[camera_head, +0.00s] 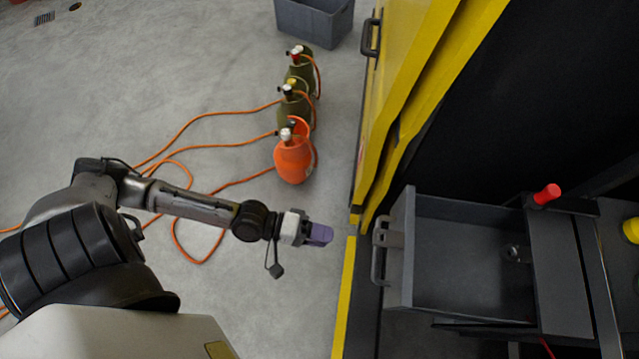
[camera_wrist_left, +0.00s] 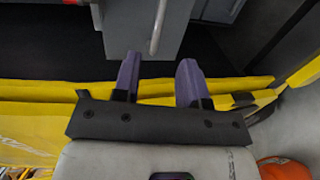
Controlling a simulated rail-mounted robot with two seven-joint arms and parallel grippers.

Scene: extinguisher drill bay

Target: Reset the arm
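My left arm comes in from the left in the head view. Its left gripper (camera_head: 320,234) has purple fingers and hangs over the floor, just left of the yellow cabinet edge. In the left wrist view the two purple fingers of the left gripper (camera_wrist_left: 158,75) stand apart with nothing between them. The grey drawer (camera_head: 408,245) is pulled out to the right of the gripper, and its handle (camera_head: 378,250) faces the gripper without contact. The drawer also shows ahead of the fingers in the left wrist view (camera_wrist_left: 125,30). My right gripper is not in view.
Two dark green cylinders (camera_head: 300,68) and an orange one (camera_head: 293,160) stand on the floor with orange hoses. A yellow cabinet door (camera_head: 400,60) stands at the upper right. A grey bin (camera_head: 314,24) is at the top. The floor at upper left is mostly clear.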

